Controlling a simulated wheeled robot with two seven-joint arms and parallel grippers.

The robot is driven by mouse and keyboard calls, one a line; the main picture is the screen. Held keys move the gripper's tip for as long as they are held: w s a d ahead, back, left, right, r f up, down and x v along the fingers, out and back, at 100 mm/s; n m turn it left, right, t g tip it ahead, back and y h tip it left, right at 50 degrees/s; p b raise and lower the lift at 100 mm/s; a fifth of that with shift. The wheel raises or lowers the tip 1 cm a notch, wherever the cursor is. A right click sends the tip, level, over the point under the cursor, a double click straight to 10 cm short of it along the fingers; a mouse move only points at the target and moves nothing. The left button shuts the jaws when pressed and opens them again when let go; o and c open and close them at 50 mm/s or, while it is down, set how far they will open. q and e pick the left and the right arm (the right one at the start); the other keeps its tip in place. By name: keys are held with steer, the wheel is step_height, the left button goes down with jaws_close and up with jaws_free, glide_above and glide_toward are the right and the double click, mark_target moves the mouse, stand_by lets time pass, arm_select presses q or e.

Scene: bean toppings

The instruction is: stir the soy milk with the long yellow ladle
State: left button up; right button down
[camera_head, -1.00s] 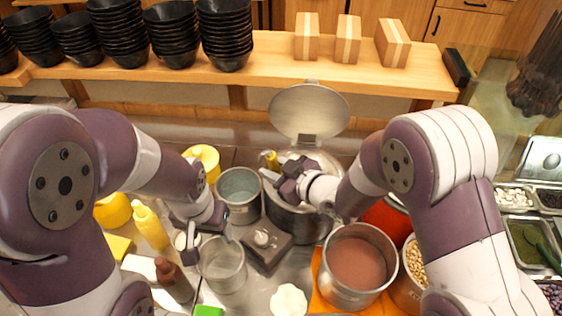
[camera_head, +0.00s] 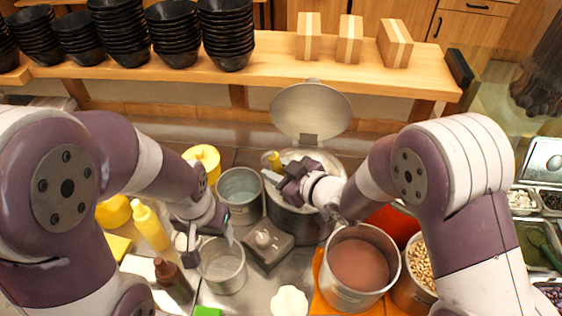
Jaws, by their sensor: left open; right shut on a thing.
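The soy milk pot (camera_head: 292,222) is a steel vessel at the middle with its round lid (camera_head: 310,108) raised behind it. My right gripper (camera_head: 275,178) is over the pot, shut on the yellow ladle (camera_head: 274,159), whose handle top shows beside the fingers. The ladle's lower part and most of the pot's inside are hidden by my gripper and wrist. My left gripper (camera_head: 206,245) is open and empty, above and beside a clear metal cup (camera_head: 222,268) at the lower left.
An empty steel pot (camera_head: 240,190) stands left of the soy milk pot. A pot of brown liquid (camera_head: 358,262) and a pot of beans (camera_head: 418,268) stand at right. Yellow bottles (camera_head: 150,227) and a brown bottle (camera_head: 172,280) are at left. Stacked black bowls (camera_head: 172,35) line the back shelf.

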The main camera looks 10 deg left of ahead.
steer(key=shift+w+d, duration=0.75)
steer(key=shift+w, duration=0.2)
